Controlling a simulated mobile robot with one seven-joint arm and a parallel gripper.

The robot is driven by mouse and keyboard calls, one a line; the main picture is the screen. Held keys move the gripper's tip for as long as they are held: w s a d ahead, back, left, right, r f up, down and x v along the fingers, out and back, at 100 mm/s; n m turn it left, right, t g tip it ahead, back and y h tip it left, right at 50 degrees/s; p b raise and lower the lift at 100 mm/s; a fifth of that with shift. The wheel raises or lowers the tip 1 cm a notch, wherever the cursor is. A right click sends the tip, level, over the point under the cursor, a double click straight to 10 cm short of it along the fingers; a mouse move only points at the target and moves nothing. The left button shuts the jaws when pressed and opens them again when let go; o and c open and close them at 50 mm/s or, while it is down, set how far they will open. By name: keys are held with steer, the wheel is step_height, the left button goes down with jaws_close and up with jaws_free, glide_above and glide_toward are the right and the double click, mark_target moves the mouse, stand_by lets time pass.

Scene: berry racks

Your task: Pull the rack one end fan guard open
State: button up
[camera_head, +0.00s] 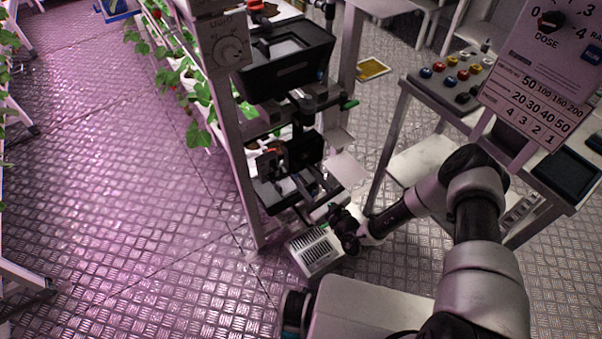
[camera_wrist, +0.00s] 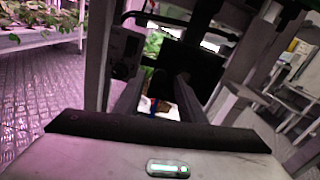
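The end of the rack stands left of my arm in the head view, with a pale upright post (camera_head: 240,170) and dark fittings. A white slotted grille (camera_head: 316,251) sits low by the post, just beside my wrist. I cannot tell for sure whether it is the fan guard. My gripper (camera_wrist: 160,80) shows two dark fingers apart in the wrist view, with a gap between them and nothing clearly held. They point toward a dark panel at the rack end. In the head view my wrist hides most of the gripper, and contact cannot be told.
A dial box (camera_head: 222,40) is on the upper post, with a black tray (camera_head: 285,60) beside it. Plants (camera_head: 195,90) grow behind. A console table with coloured knobs (camera_head: 452,62) stands at right. The floor at left is clear. A yellow tray (camera_head: 372,68) lies behind.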

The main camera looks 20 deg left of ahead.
steer(key=shift+x, duration=1.25)
jaws_close()
steer(key=shift+d, duration=0.2)
